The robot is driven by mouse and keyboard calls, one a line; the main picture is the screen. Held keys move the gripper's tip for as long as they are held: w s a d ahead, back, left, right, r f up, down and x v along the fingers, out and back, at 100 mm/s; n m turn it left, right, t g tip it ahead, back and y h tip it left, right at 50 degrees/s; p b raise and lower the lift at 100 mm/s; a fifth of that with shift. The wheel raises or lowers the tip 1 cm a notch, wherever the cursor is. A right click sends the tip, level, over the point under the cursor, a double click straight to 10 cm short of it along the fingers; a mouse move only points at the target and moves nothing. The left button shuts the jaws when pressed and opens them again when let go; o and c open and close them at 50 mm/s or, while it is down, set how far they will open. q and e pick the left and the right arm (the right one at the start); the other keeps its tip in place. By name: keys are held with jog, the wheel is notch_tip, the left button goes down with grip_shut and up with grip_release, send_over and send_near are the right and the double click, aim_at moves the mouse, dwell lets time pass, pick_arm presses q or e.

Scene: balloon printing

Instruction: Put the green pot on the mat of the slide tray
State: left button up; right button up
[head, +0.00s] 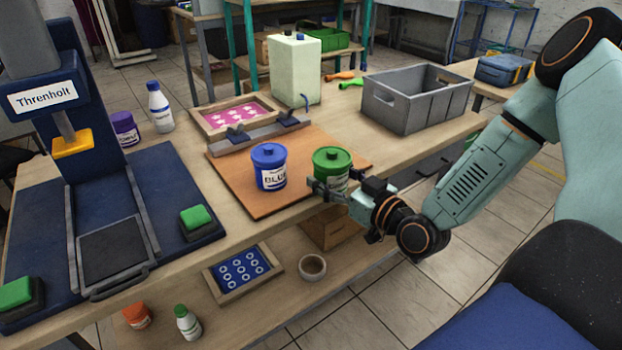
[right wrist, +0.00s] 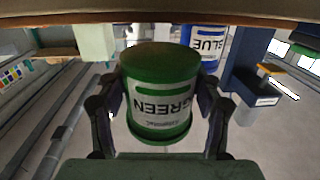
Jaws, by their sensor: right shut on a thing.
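The green pot (head: 332,160), with a green lid and white label, is at the right part of the brown board. My right gripper (head: 330,189) is shut on it from the right front, fingers on both sides. In the right wrist view the green pot (right wrist: 157,95) sits between the two fingers (right wrist: 158,110), its label upside down. The fingers hide part of its lower body in the head view; I cannot tell whether it touches the board. The slide tray (head: 120,288) with its dark mat (head: 112,248) is at the left, under the Threnholt press. The mat is bare.
A blue pot (head: 269,168) stands on the brown board (head: 235,185), close left of the green pot. A framed pink screen (head: 235,115), grey crate (head: 415,97) and pale canister (head: 294,70) stand behind. Green-topped blocks (head: 196,218) flank the slide tray.

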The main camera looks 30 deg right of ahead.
jog(key=shift+w+a+f+b, duration=0.15)
jog(key=shift+w+b, duration=0.2)
jog(key=shift+w, duration=1.25)
jog(key=shift+w+a+b, duration=0.1)
jog(key=shift+w+b, duration=0.15)
jog(key=shift+b, duration=0.1)
jog(key=shift+w+a+b, duration=0.15)
jog(key=shift+w+b, duration=0.15)
jog(key=shift+w, duration=0.35)
jog(key=shift+w+a+b, duration=0.15)
jog(key=shift+w+b, duration=0.1)
jog(key=shift+w, duration=0.35)
jog(key=shift+d+f, duration=0.1)
jog(key=shift+f, duration=0.4)
jog(key=shift+f+b, duration=0.2)
jog(key=shift+b, duration=0.15)
jog(key=shift+s+r, duration=0.1)
